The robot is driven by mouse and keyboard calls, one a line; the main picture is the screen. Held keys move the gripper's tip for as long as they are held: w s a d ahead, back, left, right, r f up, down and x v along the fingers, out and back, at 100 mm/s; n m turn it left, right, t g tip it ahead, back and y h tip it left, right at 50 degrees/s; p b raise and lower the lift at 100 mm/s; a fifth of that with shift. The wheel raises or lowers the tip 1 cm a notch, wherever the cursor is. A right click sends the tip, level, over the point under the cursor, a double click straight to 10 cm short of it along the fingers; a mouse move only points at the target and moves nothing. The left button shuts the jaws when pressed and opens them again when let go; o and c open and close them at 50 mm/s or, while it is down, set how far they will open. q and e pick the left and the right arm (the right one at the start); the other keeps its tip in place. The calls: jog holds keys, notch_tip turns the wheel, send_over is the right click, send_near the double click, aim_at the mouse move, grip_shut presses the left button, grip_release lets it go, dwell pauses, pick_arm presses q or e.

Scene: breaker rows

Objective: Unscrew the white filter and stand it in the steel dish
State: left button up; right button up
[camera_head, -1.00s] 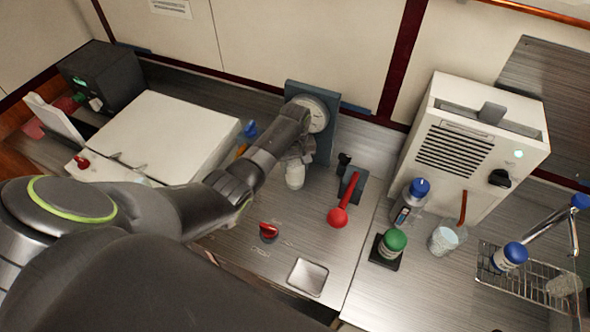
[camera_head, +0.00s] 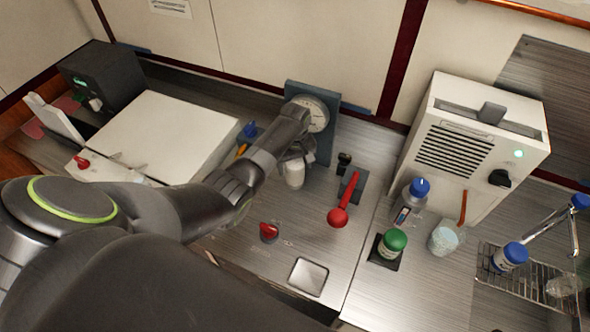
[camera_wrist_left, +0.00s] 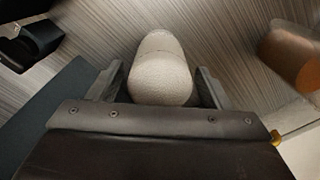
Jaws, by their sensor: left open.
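The white filter (camera_head: 294,174) hangs below my left gripper's wrist, in front of the blue-grey upright panel (camera_head: 325,150) with a round dial. In the left wrist view the filter (camera_wrist_left: 162,70) shows as a rounded white cylinder between the two fingers. My left gripper (camera_wrist_left: 160,85) is open, with a finger on each side of the filter; whether either touches it I cannot tell. The filter's upper end is hidden by my wrist in the head view. The steel dish (camera_head: 308,277) is a small empty square tray near the bench's front edge. My right gripper is not in view.
A red-handled lever (camera_head: 338,216) stands right of the filter, and a red knob (camera_head: 268,231) is left of the dish. A large white box (camera_head: 165,135) is at left. Bottles and a white vented unit (camera_head: 465,145) are at right.

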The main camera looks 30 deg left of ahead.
pick_arm(q)
jog(key=m, duration=0.8)
jog(key=shift+m, duration=0.3)
jog(key=m, duration=0.8)
jog(key=shift+m, duration=0.3)
jog(key=shift+c, duration=0.4)
jog(key=c, duration=0.8)
jog(key=n, duration=0.4)
jog(key=shift+c, duration=0.2)
jog(key=shift+r, duration=0.1)
jog(key=shift+r, duration=2.4)
